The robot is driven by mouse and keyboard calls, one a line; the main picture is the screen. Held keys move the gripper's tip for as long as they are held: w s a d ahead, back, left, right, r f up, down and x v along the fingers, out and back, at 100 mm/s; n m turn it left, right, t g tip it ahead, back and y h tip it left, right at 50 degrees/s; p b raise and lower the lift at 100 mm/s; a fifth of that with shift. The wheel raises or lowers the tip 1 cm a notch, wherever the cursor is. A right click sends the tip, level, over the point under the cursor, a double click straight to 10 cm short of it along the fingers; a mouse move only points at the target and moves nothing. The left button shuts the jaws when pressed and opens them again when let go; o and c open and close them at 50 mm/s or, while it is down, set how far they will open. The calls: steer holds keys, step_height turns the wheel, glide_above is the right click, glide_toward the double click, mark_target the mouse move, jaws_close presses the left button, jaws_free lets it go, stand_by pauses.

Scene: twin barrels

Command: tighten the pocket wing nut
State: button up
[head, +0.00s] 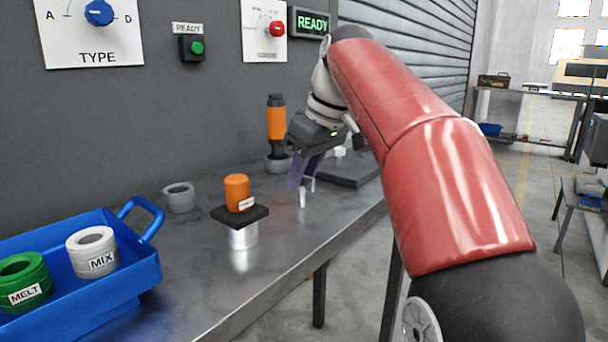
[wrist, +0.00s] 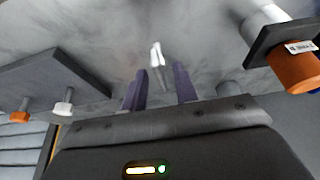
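My gripper (head: 302,181) points down over the metal bench, with its two purple fingers apart. In the wrist view my gripper (wrist: 159,70) shows a clear gap between the fingers. A small pale metal piece (head: 302,198) stands upright on the bench just below the fingertips. It also shows in the wrist view (wrist: 156,53), in line with the gap and partly beyond the tips. Its shape fits a wing nut on a stud, but its wings are too small to make out. I cannot tell whether a finger touches it.
An orange cylinder (head: 237,190) on a dark square plate stands left of my gripper. An orange and black column (head: 276,130) stands behind. A dark slab (head: 352,172) with a white knob (head: 340,151) lies right. A grey ring (head: 179,197) and blue tray (head: 150,262) are farther left.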

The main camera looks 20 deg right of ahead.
jaws_close()
steer(key=shift+m, duration=0.3)
